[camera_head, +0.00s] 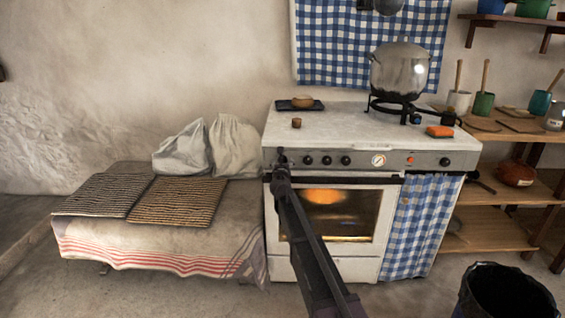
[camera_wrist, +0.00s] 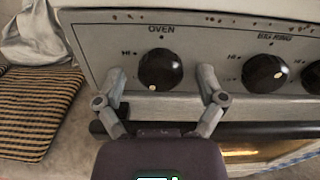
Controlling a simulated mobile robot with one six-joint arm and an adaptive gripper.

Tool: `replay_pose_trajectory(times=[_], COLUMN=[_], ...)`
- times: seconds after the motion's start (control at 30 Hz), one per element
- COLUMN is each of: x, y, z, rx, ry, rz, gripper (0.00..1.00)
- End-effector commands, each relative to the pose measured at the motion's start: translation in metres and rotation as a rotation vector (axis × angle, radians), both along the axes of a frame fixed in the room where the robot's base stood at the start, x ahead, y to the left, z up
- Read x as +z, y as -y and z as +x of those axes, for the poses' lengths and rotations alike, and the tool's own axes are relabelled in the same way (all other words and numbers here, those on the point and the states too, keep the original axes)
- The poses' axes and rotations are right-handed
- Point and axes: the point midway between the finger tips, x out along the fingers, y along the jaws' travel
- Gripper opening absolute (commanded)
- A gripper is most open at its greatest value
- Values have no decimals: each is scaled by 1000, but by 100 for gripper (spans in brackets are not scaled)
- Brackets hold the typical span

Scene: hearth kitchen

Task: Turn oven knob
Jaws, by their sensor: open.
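The oven knob (camera_wrist: 160,69) is round and black, under the printed word OVEN in the wrist view. My gripper (camera_wrist: 161,84) is open, with one finger on each side of this knob. Gaps show between the fingers and the knob, so it is not gripped. In the head view my gripper (camera_head: 281,160) is at the left end of the stove's control panel (camera_head: 430,159), and my arm hides the oven knob there. The stove (camera_head: 345,125) is white with a lit oven window (camera_head: 352,213).
Another black knob (camera_wrist: 265,73), marked BIG RING, sits right of my gripper. A covered bench (camera_head: 165,223) with striped mats stands left of the stove. A pot (camera_head: 399,70) stands on a burner. A dark bin (camera_head: 505,292) is at the lower right.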

Motion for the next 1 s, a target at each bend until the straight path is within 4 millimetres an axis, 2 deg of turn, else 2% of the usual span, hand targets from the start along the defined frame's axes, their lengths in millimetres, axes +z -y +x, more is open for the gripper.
replay_pose_trajectory(times=[0.33,0.37,0.6,0.63,1.0], x=[0,0,0,0,0], y=[0,0,0,0,0], z=[2,2,3,3,3], rx=[0,0,0,0,1], ry=[0,0,0,0,0], rz=[0,0,0,0,26], gripper=[89,86,15,7,7])
